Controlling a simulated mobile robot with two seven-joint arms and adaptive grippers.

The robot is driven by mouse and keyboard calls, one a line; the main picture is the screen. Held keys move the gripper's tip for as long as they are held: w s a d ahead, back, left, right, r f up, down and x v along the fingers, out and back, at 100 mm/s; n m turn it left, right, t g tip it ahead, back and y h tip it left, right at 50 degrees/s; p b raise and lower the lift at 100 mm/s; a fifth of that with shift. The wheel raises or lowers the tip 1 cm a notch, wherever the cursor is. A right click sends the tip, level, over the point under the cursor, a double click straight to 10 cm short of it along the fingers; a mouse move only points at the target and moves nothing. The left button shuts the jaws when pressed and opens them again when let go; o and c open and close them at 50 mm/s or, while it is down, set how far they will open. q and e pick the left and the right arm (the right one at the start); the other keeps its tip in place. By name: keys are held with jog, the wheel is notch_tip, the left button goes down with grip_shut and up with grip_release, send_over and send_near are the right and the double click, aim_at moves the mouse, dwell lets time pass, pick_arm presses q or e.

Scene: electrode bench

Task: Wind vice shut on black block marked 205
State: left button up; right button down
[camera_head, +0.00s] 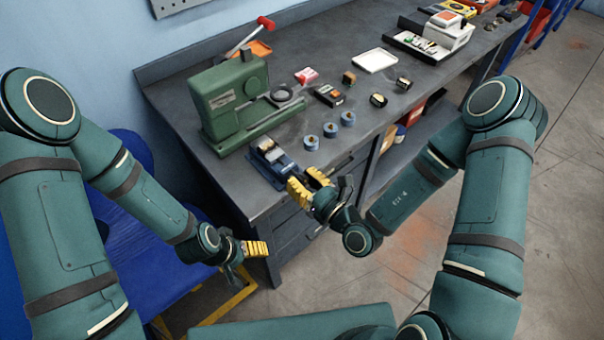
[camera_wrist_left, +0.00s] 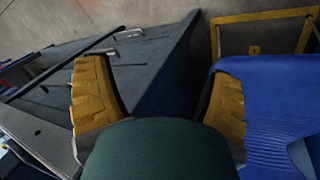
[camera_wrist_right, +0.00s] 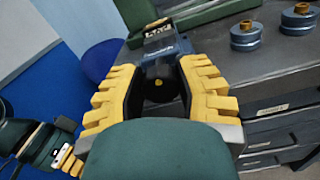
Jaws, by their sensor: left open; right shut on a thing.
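The small blue vice (camera_head: 270,165) sits near the front edge of the grey bench. A dark block with pale marks (camera_wrist_right: 160,30) shows at the vice in the right wrist view; I cannot read its number for sure. My right gripper (camera_head: 309,185) is at the vice's front end, its yellow fingers on either side of the dark round handle (camera_wrist_right: 160,82) and shut on it. The fingers hide part of the handle in the head view. My left gripper (camera_head: 255,248) is open and empty, low beside the bench's front, away from the vice.
A green press (camera_head: 230,105) with a red-knobbed lever stands behind the vice. Several blue-grey round pieces (camera_head: 330,130) stand to its right. Small dark blocks (camera_head: 379,100) and a white tray (camera_head: 375,60) lie farther right. A blue chair (camera_head: 140,240) is left of the bench.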

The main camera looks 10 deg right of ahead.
jog(key=m+p, duration=0.8)
jog(key=shift+d+r, duration=0.1)
jog(key=shift+r, duration=0.05)
jog(key=m+p, duration=0.3)
jog(key=m, duration=0.1)
jog(key=shift+w+m, duration=0.1)
jog(key=shift+m, duration=0.3)
jog(key=m, duration=0.1)
jog(key=m+p, duration=0.1)
jog(key=m, duration=0.2)
jog(key=shift+f+m+p, duration=0.25)
jog(key=shift+m+p, duration=0.05)
jog(key=shift+p, duration=0.05)
jog(key=c, duration=0.6)
grip_release()
jog(key=v, duration=1.2)
